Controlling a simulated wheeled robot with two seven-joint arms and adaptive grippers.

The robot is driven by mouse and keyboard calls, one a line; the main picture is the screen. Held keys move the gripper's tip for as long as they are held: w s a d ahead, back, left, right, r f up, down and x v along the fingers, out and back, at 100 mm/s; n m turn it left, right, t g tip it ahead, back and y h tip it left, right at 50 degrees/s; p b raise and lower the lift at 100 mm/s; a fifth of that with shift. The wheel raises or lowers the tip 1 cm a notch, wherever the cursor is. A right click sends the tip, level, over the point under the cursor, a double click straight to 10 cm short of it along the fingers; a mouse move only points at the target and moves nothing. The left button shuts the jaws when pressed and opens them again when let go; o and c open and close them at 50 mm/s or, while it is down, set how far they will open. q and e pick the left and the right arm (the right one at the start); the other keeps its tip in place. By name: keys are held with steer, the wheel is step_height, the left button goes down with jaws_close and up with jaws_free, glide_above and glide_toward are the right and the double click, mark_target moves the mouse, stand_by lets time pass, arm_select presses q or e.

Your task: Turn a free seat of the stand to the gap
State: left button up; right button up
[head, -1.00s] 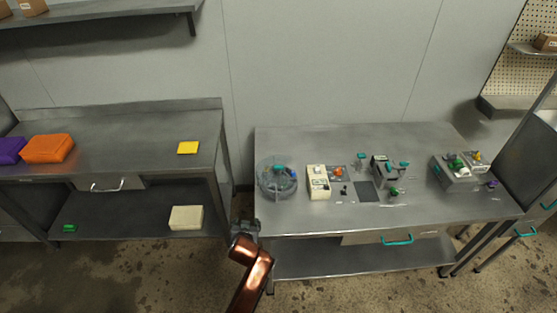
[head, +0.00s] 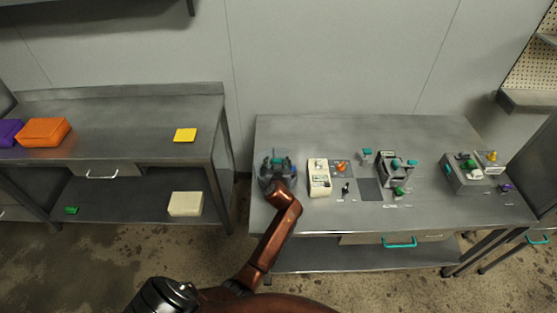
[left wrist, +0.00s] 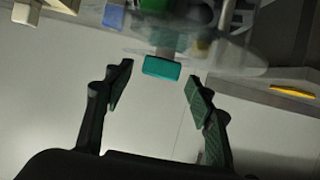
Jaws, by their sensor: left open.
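The stand (head: 264,158) is a round, clear-looking piece at the left end of the right-hand table, largely covered by my left gripper (head: 278,172) in the head view. In the left wrist view, my left gripper (left wrist: 158,88) is open, with a finger on either side of a teal block (left wrist: 162,67) at the stand's edge. No contact with the block shows. The clear stand (left wrist: 225,56) carries blue and green items above it. Which seats are free, and where the gap is, I cannot tell. My right gripper is not in view.
A cream box-shaped device (head: 319,178) stands close to the right of the stand. Farther right are a grey fixture (head: 391,172) with teal parts and a grey box (head: 472,176) with colored knobs. The left-hand table holds an orange box (head: 43,132) and a yellow pad (head: 185,135).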

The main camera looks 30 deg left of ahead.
arm_select(q)
steer(key=shift+x, duration=1.1)
steer(key=shift+c, duration=0.7)
steer(key=shift+d, duration=0.1)
jaws_close()
